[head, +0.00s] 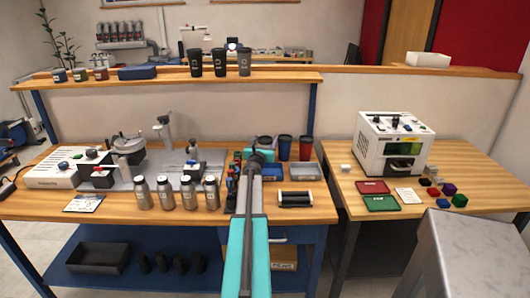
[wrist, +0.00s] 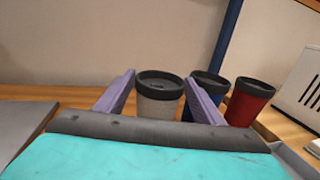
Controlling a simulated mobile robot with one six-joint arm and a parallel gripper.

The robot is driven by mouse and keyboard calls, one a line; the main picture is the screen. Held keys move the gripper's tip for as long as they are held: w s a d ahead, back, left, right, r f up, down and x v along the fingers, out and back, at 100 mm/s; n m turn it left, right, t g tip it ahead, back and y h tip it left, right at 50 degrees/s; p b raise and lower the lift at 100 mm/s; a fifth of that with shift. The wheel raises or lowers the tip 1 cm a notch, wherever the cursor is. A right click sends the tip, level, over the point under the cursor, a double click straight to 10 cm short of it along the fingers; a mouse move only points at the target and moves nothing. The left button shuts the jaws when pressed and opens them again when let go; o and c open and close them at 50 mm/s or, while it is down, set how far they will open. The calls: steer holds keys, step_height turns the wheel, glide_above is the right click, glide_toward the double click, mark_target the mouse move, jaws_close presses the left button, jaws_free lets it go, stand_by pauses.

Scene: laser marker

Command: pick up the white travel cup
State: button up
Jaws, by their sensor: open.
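The white travel cup (wrist: 160,103), pale grey-white and speckled with a black lid, stands upright on the bench in the wrist view. My gripper (wrist: 161,77) is open, with one purple finger to the left of the cup and one to the right in this view. I cannot tell how deep the cup sits between the fingers. The palm edge hides the cup's base. In the head view my arm covers most of the cup's spot, and the gripper is hard to make out there.
A blue cup (wrist: 205,88) stands close behind the right finger, with a red cup (wrist: 248,102) beyond it. In the head view, several metal bottles (head: 176,193) stand left of my arm. A black roller holder (head: 294,198) and a grey tray (head: 304,172) lie to the right.

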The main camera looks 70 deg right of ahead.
stand_by(0.4)
steer(key=c, duration=0.5)
steer(key=shift+r, duration=0.15)
step_height(320, 180, up, 18)
steer(key=p, duration=0.6)
stand_by(0.6)
